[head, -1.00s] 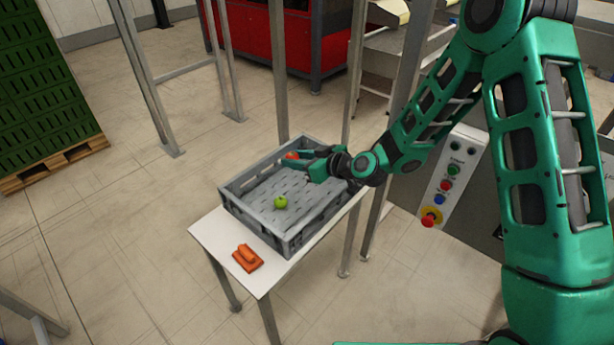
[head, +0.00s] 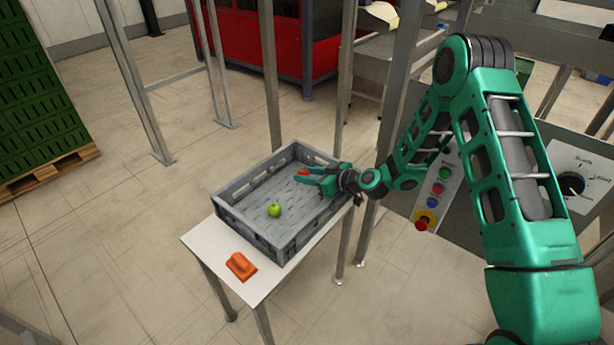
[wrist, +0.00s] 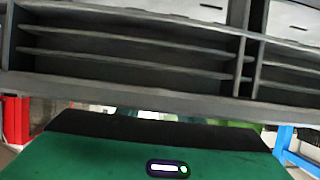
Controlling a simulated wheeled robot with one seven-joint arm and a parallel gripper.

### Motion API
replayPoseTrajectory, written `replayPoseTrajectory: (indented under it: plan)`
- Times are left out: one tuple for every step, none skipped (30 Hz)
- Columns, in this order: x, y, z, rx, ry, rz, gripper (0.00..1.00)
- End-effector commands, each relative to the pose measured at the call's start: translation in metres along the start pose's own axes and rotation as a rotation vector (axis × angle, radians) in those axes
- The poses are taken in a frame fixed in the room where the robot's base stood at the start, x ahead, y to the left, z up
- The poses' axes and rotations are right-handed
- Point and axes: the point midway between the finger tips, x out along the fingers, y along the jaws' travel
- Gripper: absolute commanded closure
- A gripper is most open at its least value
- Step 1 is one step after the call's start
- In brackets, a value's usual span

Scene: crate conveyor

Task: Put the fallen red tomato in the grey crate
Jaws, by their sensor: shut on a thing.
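The grey crate (head: 240,231) sits on a small white table. A green round fruit (head: 274,210) lies inside it on the left part of the floor. My gripper (head: 304,174) reaches over the crate's right side and is shut on the red tomato (head: 303,171), of which only a small part shows between the fingers. The tomato appears over the crate's inside, towards the back; its exact height above the floor cannot be told. In the wrist view a slatted grey wall, probably the crate's (wrist: 130,55), fills the upper part, and the tomato is not visible.
An orange block-like object (head: 241,266) lies on the bare front-left part of the white table (head: 205,244). Metal posts (head: 349,150) stand behind and right of the crate. A control panel with buttons (head: 434,195) is at the right, near my arm.

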Motion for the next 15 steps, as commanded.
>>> replayPoseTrajectory:
  plan:
    - [0.0008, 0.0001, 0.0012, 0.000, 0.001, 0.000, 0.88]
    - [0.0009, 0.0002, 0.0012, -0.001, 0.001, 0.000, 0.88]
    - [0.0008, 0.0002, 0.0009, -0.001, 0.001, 0.000, 0.88]
    - [0.0007, 0.0002, 0.0008, -0.001, 0.001, 0.000, 0.88]
    - [0.0007, 0.0001, 0.0008, -0.001, 0.001, 0.000, 0.88]
    - [0.0007, 0.0001, 0.0008, -0.001, 0.001, 0.000, 0.88]
    - [0.0007, 0.0001, 0.0009, -0.001, 0.001, 0.000, 0.88]
    - [0.0008, 0.0001, 0.0013, -0.001, 0.001, 0.000, 0.88]
    - [0.0011, 0.0001, 0.0021, 0.000, 0.001, 0.000, 0.88]
    - [0.0014, 0.0001, 0.0030, 0.000, 0.001, 0.000, 0.88]
    - [0.0018, 0.0001, 0.0038, 0.000, 0.001, 0.000, 0.88]
    - [0.0022, 0.0001, 0.0049, 0.000, 0.000, 0.000, 0.88]
    - [0.0025, 0.0001, 0.0056, 0.000, 0.000, 0.000, 0.88]
    - [0.0028, 0.0001, 0.0064, 0.000, 0.000, 0.000, 0.88]
    - [0.0032, 0.0001, 0.0073, 0.000, 0.000, 0.000, 0.88]
